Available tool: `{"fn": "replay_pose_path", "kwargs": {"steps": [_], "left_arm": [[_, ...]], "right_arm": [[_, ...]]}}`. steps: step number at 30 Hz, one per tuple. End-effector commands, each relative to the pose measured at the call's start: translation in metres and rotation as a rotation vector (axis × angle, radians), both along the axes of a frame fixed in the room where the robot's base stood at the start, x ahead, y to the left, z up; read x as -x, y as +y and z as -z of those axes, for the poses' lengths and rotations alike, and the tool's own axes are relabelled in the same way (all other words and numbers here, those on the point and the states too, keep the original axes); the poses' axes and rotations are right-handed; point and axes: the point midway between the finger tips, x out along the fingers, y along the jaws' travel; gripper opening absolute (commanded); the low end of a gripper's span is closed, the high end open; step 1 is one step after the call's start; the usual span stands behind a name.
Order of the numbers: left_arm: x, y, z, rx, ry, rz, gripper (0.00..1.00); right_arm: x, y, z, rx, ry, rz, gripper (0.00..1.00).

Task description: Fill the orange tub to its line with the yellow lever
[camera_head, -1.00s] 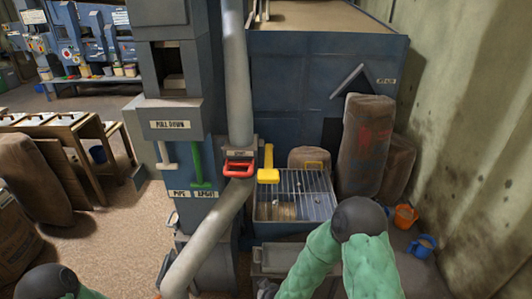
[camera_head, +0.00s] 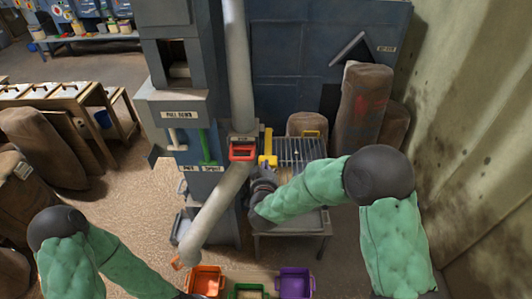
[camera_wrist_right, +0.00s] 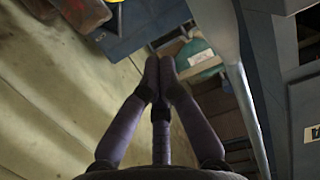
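The yellow lever (camera_head: 268,147) stands upright beside the grey pipe, at the left edge of a wire grate. My right gripper (camera_head: 262,178) is just below and in front of the lever; I cannot tell if they touch. The orange tub (camera_head: 207,270) sits at the bottom of the head view, near the spout end (camera_head: 179,262) of the slanting pipe. Its fill line cannot be made out. My left arm reaches in at lower left; its gripper fingers are out of frame.
A red handle (camera_head: 243,153) is left of the lever, and a green lever (camera_head: 207,148) farther left. A green tub (camera_head: 247,287) and a purple tub (camera_head: 295,272) stand right of the orange tub. The grate (camera_head: 305,150) and sacks (camera_head: 363,105) are at the right.

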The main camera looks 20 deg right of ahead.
Motion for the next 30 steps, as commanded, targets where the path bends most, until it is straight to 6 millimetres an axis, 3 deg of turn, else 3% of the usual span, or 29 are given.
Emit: {"fn": "replay_pose_path", "kwargs": {"steps": [14,30], "left_arm": [[0.0,0.0,-0.001,0.0,0.001,0.0,0.37],[0.0,0.0,-0.02,0.0,0.0,0.0,0.37]], "right_arm": [[-0.007,-0.002,0.001,0.0,-0.001,0.002,0.0],[-0.085,-0.025,0.021,-0.001,0.001,0.002,0.0]]}}
